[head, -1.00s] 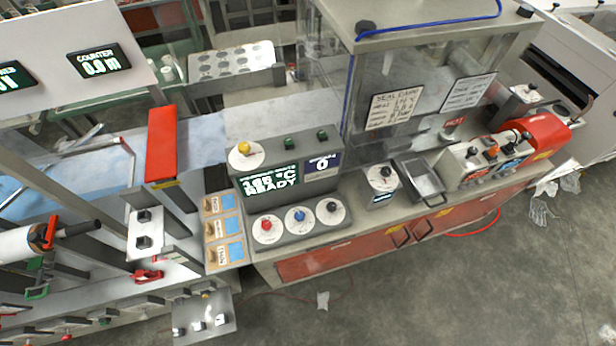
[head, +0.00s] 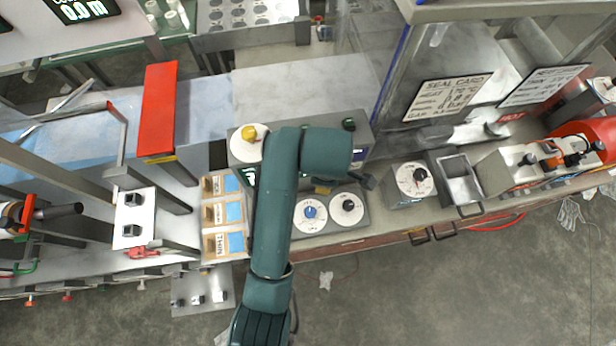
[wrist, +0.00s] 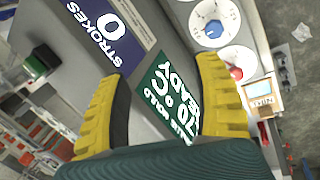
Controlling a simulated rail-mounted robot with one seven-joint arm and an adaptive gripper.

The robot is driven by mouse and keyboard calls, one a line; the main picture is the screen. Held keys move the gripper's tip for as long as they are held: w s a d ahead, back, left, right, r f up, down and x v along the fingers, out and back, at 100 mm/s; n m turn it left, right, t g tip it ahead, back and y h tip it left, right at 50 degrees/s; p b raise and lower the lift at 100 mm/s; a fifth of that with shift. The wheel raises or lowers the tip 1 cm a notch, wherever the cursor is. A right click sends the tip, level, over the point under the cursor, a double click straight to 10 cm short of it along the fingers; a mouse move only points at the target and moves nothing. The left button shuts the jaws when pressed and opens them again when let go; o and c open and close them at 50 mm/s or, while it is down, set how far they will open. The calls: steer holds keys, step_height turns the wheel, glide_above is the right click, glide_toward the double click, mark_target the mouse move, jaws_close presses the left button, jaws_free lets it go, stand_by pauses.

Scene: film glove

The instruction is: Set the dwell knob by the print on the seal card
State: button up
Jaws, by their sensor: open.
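The seal card (head: 447,95) hangs on the clear guard in the head view. Its heat line seems to read 170 °C; the smaller lines are hard to read. The console has white dials with a blue knob (head: 310,212) and a black knob (head: 347,206). Its red knob (wrist: 236,73) shows in the wrist view; my arm hides it in the head view. I cannot read which dial is dwell. My gripper (wrist: 160,72) is open and empty over the console, its yellow fingers framing the green READY display (wrist: 168,95). In the head view, my gripper (head: 322,188) is partly hidden.
A separate dial box (head: 413,181) and a metal tray (head: 459,182) stand right of the console. A yellow knob (head: 249,133) is at its back left. Sample cards (head: 222,214) lie to the left. The clear guard rises behind. A second card (head: 541,84) hangs beside the seal card.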

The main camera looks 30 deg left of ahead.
mark_target(310, 212)
steer(key=s+f+n+g, duration=0.1)
steer(key=f, duration=0.6)
steer(key=s+f+n+g, duration=0.1)
steer(key=s+f, duration=0.1)
steer(key=f, duration=0.5)
steer(key=s+f+n+g+h+b, duration=0.1)
steer(key=s+f+n, duration=0.1)
steer(key=f, duration=0.5)
steer(key=shift+a+f, duration=0.15)
steer(key=shift+a, duration=0.25)
steer(key=shift+s, duration=0.1)
jaws_close()
